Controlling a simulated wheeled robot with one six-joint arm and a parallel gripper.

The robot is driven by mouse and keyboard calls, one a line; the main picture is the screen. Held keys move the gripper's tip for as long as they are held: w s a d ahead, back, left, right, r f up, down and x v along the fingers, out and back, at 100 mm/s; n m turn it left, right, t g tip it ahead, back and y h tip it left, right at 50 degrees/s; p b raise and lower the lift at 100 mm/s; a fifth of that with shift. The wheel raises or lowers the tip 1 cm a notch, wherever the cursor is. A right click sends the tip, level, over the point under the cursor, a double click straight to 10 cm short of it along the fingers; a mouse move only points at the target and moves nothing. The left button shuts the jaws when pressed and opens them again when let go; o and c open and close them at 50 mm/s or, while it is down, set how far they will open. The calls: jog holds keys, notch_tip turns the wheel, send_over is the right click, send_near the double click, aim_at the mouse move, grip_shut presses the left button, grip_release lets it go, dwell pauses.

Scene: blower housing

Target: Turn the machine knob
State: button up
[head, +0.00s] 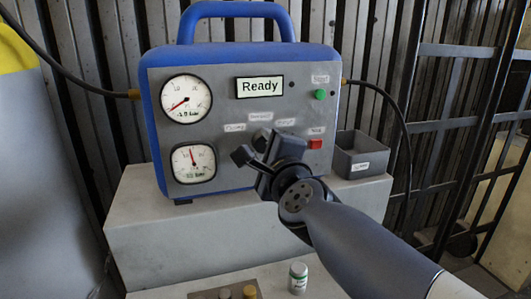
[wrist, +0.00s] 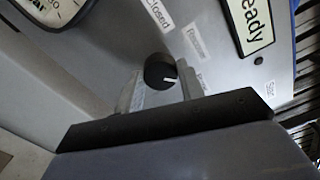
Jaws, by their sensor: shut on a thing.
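The blue machine (head: 240,55) stands with its grey front panel facing me. The machine knob (wrist: 160,72) is black and round with a white pointer line, seen in the wrist view. My gripper (head: 252,148) is at the lower middle of the panel in the head view and hides the knob there. In the wrist view my gripper (wrist: 160,92) has its light fingers on both sides of the knob, shut on it. The pointer line points to the right in the wrist view, towards the small labels. A label near it reads "Closed" (wrist: 158,14).
A "Ready" display (head: 260,87), two gauges (head: 186,98), a green button (head: 320,95) and a red button (head: 315,144) are on the panel. A grey bin (head: 361,158) stands right of the machine. A small white bottle (head: 298,278) stands in front, below.

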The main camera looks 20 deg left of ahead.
jog(key=shift+f+m, duration=0.1)
jog(key=shift+m, duration=1.1)
jog(key=o, duration=1)
jog(key=p+v, duration=0.3)
jog(key=v, duration=0.7)
jog(key=shift+s+d, duration=0.2)
jog(key=shift+s, duration=0.15)
